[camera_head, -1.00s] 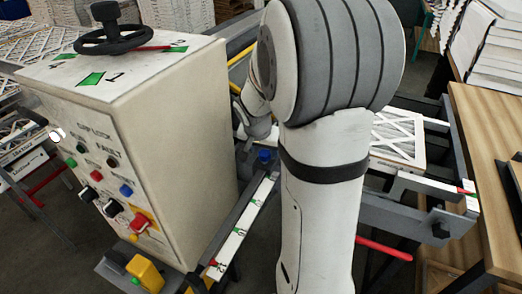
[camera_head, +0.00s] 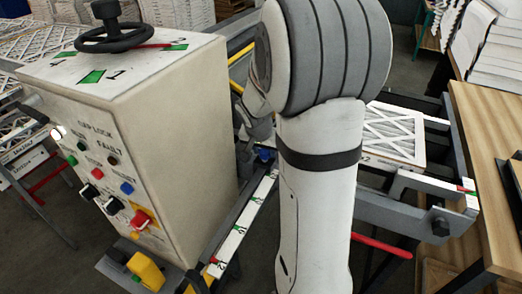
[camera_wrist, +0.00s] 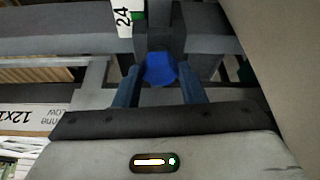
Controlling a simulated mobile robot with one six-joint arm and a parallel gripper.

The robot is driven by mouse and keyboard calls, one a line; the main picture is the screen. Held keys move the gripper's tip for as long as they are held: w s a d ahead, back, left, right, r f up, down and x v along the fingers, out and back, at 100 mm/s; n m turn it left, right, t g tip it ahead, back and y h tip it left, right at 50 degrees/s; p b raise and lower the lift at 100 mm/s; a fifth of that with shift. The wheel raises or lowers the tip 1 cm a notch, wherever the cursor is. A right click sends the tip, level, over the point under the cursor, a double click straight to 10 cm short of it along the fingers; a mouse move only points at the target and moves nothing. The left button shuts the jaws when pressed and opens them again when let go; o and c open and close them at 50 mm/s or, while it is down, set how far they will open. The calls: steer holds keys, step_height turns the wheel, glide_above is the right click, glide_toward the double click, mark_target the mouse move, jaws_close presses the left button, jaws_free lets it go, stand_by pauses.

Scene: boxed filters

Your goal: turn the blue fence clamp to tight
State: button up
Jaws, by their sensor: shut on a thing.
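The blue fence clamp (camera_wrist: 161,70) is a small faceted blue knob on the grey rail. In the wrist view it sits between the two fingers of my gripper (camera_wrist: 160,84), which is shut on it. In the head view the clamp (camera_head: 265,155) shows as a small blue patch at the far end of the white scale strip (camera_head: 242,222). My gripper is mostly hidden there behind my arm. How far the clamp is turned cannot be told.
A beige control cabinet (camera_head: 175,120) with a black handwheel (camera_head: 113,36) stands close on the left. A white-framed filter (camera_head: 392,135) lies on the conveyor at right. A grey fence bar (camera_head: 408,213) and a wooden table (camera_head: 495,130) are on the right.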

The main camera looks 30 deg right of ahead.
steer(key=shift+f+m+b, duration=0.25)
steer(key=shift+m+b, duration=0.05)
steer(key=shift+b, duration=0.75)
steer(key=shift+r+m+b, duration=0.1)
steer(key=shift+m+b, duration=0.2)
steer(key=shift+b, duration=0.4)
steer(key=shift+r, duration=0.15)
steer(key=shift+g, duration=0.3)
steer(key=o, duration=1)
steer(key=shift+r, duration=0.1)
steer(key=shift+v, duration=3.85)
steer(key=shift+s+a, duration=0.1)
steer(key=shift+a, duration=0.05)
